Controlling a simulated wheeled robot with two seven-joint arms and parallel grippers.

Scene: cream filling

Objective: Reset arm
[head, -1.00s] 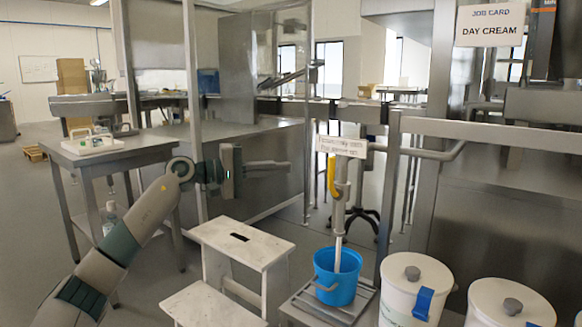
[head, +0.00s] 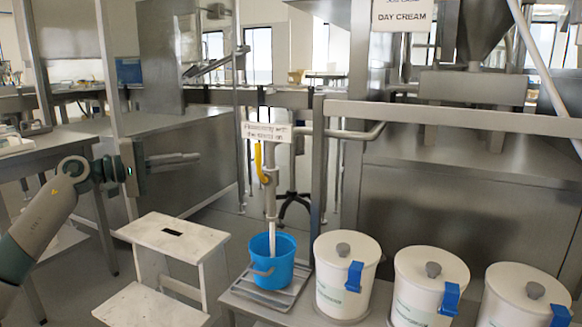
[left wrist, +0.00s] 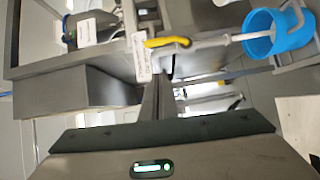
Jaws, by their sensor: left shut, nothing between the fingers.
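My left arm comes in from the left in the head view. Its gripper (head: 180,159) points right, above the white step stool, with its fingers together and nothing between them. In the left wrist view the shut fingers (left wrist: 159,95) point away from the camera, clear of any object. My right gripper is not in the head view.
A blue bucket (head: 272,271) stands on a grated platform (head: 245,293) under a pipe with a yellow handle (head: 260,163). Several white lidded tubs, one nearest the bucket (head: 344,290), line the right. A white step stool (head: 172,238) stands below my gripper. A metal table (head: 60,148) is at left.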

